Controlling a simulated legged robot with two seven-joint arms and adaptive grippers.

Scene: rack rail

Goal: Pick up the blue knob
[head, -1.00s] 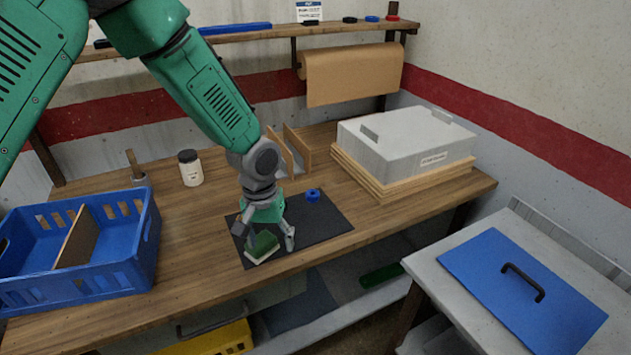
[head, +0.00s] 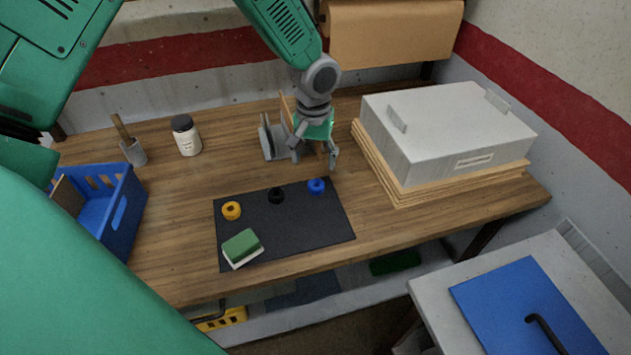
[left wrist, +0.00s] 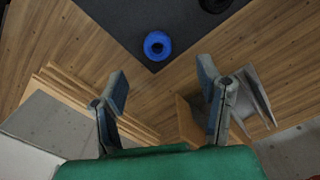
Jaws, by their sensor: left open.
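The blue knob (head: 317,186) sits on the black mat (head: 245,256), near the mat's far right corner. In the left wrist view the blue knob (left wrist: 157,45) shows as a ring beyond the fingertips, near the mat's corner. My left gripper (head: 300,157) is open and empty. It hangs above the table just behind the knob, apart from it. In the left wrist view my left gripper's two fingers (left wrist: 163,85) are spread wide with nothing between them. My right gripper is not in view.
A black knob (head: 277,195), a yellow knob (head: 231,211) and a green-and-white sponge (head: 242,248) are on the mat. A grey box (head: 440,135) on boards stands right. A jar (head: 186,135) stands left.

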